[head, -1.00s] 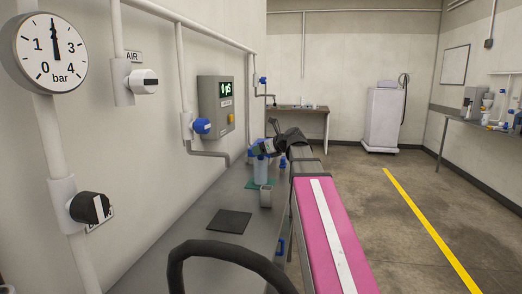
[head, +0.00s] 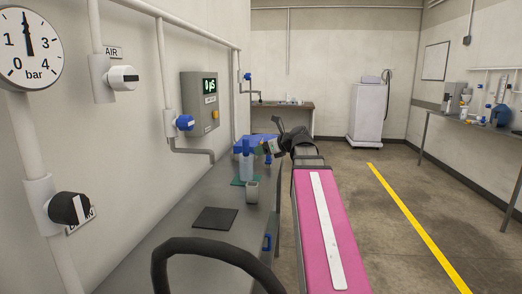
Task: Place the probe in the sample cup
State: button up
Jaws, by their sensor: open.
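A small grey sample cup (head: 252,190) stands upright on the grey bench (head: 185,245) along the left wall. A bluish bottle (head: 246,166) with a blue top stands just behind it on a green mat (head: 237,182). My dark gripper (head: 272,146) is at the far end of my arm, above the bench's right edge, behind and to the right of the cup. It is open. A small dark piece with a greenish face shows at its tips; I cannot tell whether it belongs to the gripper. I cannot make out the probe for certain.
A dark flat pad (head: 215,218) lies on the bench before the cup. A thick black loop (head: 215,246) rises in the foreground. A wall meter (head: 201,103) and blue-knobbed valve (head: 185,122) sit above the bench. The floor right of the yellow line (head: 415,225) is clear.

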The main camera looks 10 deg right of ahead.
aim_at(246, 178)
jog(key=k+l, duration=0.75)
jog(key=l, duration=0.2)
